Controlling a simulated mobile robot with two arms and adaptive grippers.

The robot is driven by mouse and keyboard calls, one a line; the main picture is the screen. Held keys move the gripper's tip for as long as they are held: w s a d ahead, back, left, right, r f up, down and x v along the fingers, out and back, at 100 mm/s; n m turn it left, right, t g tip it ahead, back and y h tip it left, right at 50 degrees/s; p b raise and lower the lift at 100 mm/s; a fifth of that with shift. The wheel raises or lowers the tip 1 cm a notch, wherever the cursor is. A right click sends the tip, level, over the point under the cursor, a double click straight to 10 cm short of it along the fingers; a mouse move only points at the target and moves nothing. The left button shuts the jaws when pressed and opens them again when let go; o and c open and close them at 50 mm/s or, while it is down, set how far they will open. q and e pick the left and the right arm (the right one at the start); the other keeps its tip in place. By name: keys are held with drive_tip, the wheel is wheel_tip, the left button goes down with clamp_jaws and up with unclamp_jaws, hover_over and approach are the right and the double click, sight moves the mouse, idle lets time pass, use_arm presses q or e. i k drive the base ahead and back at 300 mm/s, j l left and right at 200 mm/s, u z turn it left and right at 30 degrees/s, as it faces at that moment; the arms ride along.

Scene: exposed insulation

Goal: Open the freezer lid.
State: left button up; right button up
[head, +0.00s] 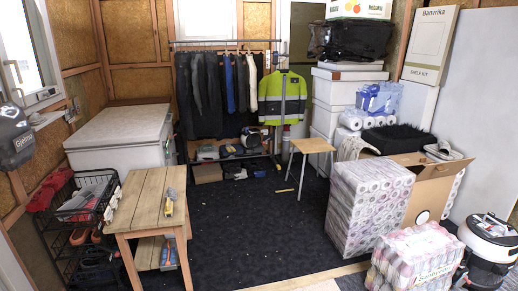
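A white chest freezer (123,159) stands at the left against the wall, behind the wooden table. Its flat lid (120,125) looks shut. Neither of my grippers shows in the head view. The lower near part of the freezer is partly hidden by the table and the wire rack.
A wooden table (143,200) and a black wire rack (66,215) stand in front of the freezer. Wrapped paper rolls (366,208), a cardboard box (433,185) and a vacuum (487,250) crowd the right. The dark floor (245,225) in the middle is mostly free.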

sight(145, 124)
drive_tip(key=i, duration=2.2)
drive_tip(key=i+l+u, duration=0.1)
drive_tip(key=i+u, duration=0.3)
drive_tip(key=i+l+u, duration=0.4)
drive_tip(key=i, duration=0.2)
drive_tip(key=i+l+u, duration=0.9)
drive_tip(key=u, duration=0.35)
drive_tip(key=i+l+u, duration=0.5)
drive_tip(key=l, duration=0.25)
drive_tip(key=l+u, duration=0.25)
drive_tip(key=i+l, duration=0.05)
drive_tip(key=l, duration=0.05)
